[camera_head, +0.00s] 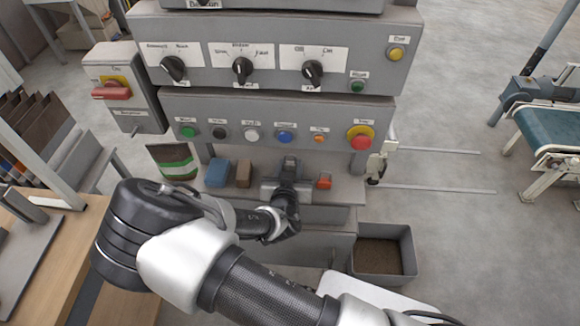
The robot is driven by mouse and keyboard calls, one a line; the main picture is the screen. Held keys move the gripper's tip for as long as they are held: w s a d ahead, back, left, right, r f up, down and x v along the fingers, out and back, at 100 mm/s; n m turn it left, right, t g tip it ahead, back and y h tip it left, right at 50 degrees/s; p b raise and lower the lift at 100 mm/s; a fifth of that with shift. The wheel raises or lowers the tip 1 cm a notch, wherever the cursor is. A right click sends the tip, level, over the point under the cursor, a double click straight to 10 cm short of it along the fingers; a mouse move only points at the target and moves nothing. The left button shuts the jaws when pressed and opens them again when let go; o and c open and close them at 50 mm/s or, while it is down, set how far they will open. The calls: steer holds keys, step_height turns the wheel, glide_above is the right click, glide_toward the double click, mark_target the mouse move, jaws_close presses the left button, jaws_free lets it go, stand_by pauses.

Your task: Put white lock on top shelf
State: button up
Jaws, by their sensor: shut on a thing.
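My gripper (289,168) is at the grey ledge (345,188) below the row of coloured buttons. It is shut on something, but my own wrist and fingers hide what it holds. No white lock shows clearly at the gripper. A small white and dark fitting (378,162) hangs at the right edge of the panel; I cannot tell whether it is a lock. Left of the gripper, a blue block (218,173) and a brown block (243,174) stand on the ledge. A small red-orange block (324,181) is just right of the gripper.
The grey panel above has three dark knobs (242,69) and a red stop button (360,138). A box with a red handle (112,91) is at left. A grey bin (382,252) stands low right. A wooden bench (55,255) is at left. The right floor has free room.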

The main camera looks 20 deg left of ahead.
steer(key=shift+f, duration=0.15)
steer(key=o, duration=1)
steer(key=shift+o, duration=0.2)
steer(key=shift+r, duration=0.2)
steer(key=v, duration=1.2)
steer(key=shift+f, duration=0.1)
